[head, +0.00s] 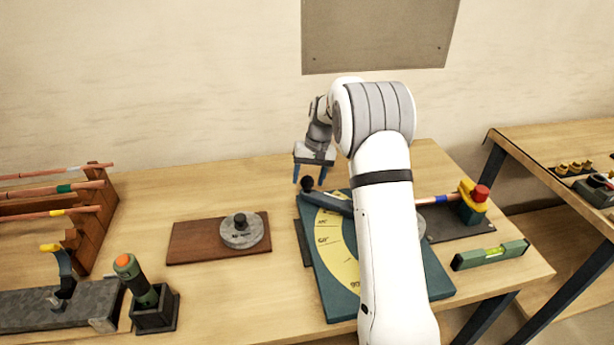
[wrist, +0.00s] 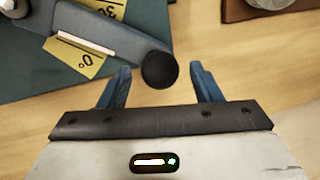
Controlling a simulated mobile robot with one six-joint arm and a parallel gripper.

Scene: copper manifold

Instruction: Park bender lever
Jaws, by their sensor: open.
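The bender (head: 325,278) is a dark teal plate with a yellow angle scale on the wooden bench, partly hidden by my arm in the head view. Its grey-blue lever (head: 332,203) ends in a black ball knob (head: 307,184). In the wrist view, the lever (wrist: 95,27) lies near the 0° mark, and the knob (wrist: 160,70) is at the mouth between my fingertips. My gripper (head: 310,180) has blue fingers and is open. The fingers also show in the wrist view (wrist: 162,80), with gaps on both sides of the knob.
A brown board (head: 190,242) with a round grey die (head: 242,231) lies left of the bender. A green level (head: 490,254) and a red-topped clamp (head: 474,202) stand at right. Pipe rack (head: 95,225) and green torch (head: 136,280) are at left.

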